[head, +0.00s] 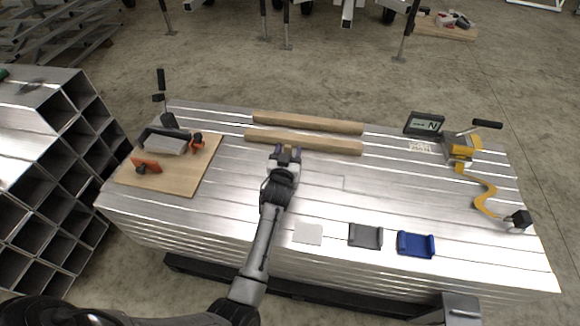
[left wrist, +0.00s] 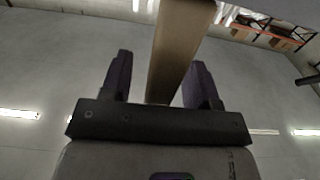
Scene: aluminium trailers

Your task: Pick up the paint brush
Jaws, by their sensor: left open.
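I cannot make out a paint brush for certain in either view. My left gripper (head: 285,152) is over the middle of the aluminium stack (head: 230,180), at the near edge of the closer wooden beam (head: 330,146). Its two dark fingers show in the left wrist view (left wrist: 158,85), spread apart and open. A brown strip (left wrist: 178,45), which looks like wood, runs between and beyond them; I cannot tell if they touch it. No object is visibly held. My right gripper is not in view.
A second beam (head: 300,121) lies behind the first. A wooden board (head: 195,180) with orange-and-dark tools is at left. A display (head: 424,123), yellow tool (head: 461,152) and curved yellow strap (head: 484,195) are at right. A white card (head: 308,234), grey tray (head: 365,236) and blue tray (head: 415,245) lie in front.

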